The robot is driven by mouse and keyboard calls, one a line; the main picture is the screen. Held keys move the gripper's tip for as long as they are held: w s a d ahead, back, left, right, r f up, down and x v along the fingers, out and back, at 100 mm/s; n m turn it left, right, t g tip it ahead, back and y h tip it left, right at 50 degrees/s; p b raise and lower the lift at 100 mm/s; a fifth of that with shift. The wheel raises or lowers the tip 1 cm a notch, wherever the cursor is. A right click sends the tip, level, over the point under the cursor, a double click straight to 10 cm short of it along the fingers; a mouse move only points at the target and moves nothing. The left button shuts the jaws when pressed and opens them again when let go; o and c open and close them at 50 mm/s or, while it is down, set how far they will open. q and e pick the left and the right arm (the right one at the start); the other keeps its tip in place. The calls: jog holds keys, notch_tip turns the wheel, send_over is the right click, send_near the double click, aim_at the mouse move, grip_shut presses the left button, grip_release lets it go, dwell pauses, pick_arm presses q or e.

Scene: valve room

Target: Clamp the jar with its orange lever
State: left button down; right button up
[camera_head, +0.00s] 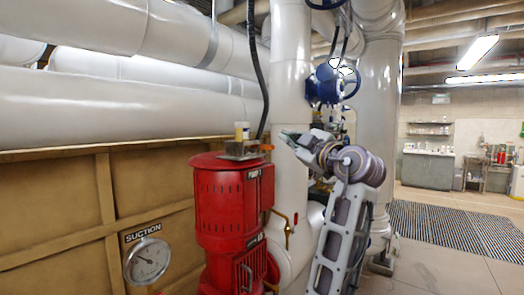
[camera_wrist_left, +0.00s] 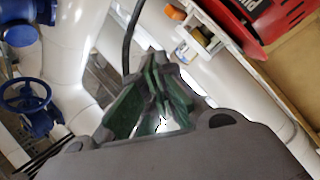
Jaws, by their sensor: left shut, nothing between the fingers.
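The small jar (camera_head: 242,130) with a yellowish lid stands in a grey clamp fixture (camera_head: 234,153) on top of the red pump. The orange lever (camera_head: 266,147) sticks out to the right of the fixture. In the left wrist view the jar (camera_wrist_left: 186,51) and the orange lever (camera_wrist_left: 175,12) show near the top, beyond the fingertips. My left gripper (camera_head: 285,134) is shut and empty, to the right of the lever and apart from it. Its dark green fingers (camera_wrist_left: 161,68) meet in the wrist view. My right gripper is not in view.
The red pump (camera_head: 229,200) stands before large white pipes (camera_head: 290,75). A black hose (camera_head: 258,70) hangs behind the jar. A blue valve (camera_head: 325,85) is above my left gripper. A suction gauge (camera_head: 147,260) is at lower left. Open floor lies at right.

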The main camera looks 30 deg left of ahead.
pick_arm(q)
jog(key=shift+s+a+f+n+g, duration=0.3)
jog(key=shift+s+f+n+g, duration=0.35)
jog(key=shift+n, duration=0.9)
jog(key=shift+s+a+f+n+g, duration=0.35)
jog(key=shift+s+f+n+g, duration=0.25)
jog(key=shift+n, duration=1)
jog(key=shift+s+a+f+n+g, duration=0.3)
jog(key=shift+s+f+n+g, duration=0.3)
jog(key=shift+n, duration=0.95)
jog(key=shift+a, duration=0.1)
jog(key=w+a+p, duration=0.4)
jog(key=w+a, duration=0.3)
jog(key=a, duration=0.2)
jog(key=shift+p, duration=0.4)
